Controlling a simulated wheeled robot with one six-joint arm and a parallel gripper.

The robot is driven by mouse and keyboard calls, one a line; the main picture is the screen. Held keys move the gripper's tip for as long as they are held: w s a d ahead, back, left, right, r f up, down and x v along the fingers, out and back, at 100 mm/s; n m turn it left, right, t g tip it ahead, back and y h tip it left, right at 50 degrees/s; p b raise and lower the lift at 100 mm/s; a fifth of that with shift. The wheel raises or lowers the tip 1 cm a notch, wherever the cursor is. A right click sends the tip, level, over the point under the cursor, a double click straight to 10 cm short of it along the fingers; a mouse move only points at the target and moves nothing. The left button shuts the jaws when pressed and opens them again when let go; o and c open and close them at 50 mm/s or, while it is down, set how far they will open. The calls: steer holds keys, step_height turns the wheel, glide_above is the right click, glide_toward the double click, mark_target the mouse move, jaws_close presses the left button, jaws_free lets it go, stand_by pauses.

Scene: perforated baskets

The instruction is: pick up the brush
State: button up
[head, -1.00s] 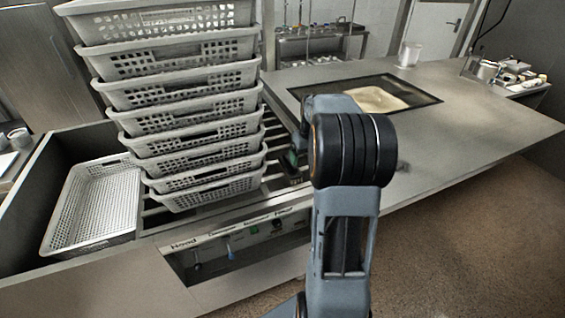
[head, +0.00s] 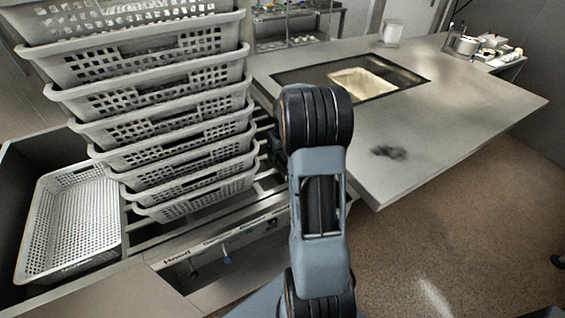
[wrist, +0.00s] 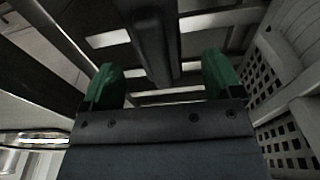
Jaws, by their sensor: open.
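My gripper (wrist: 162,80) shows in the wrist view with two green fingertips spread apart. A dark, elongated object (wrist: 155,45) extends from the top of that view into the space between the fingertips. It may be the brush's handle, but I cannot tell for sure. No contact with the fingers shows. Light and dark slats lie behind it. In the head view my arm hides most of the gripper, which is beside the basket stack. A dark, blurry patch (head: 389,152) lies on the grey table; I cannot tell whether it is an object or a mark.
A tall stack of perforated baskets (head: 160,105) stands left of my arm; its holed walls (wrist: 285,145) are close on the wrist view's right. A single basket (head: 70,220) lies at left. The grey table (head: 450,110) has a recessed opening (head: 290,77) and much clear surface.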

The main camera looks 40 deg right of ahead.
mark_target(282, 161)
steer(key=shift+w+d+f+p, duration=0.1)
steer(key=shift+w+f+p, duration=0.1)
steer(key=shift+f, duration=1.2)
steer(key=shift+w+d+f+p, duration=0.1)
steer(key=shift+w+f+p, duration=0.1)
steer(key=shift+f, duration=1.15)
steer(key=c, duration=1.1)
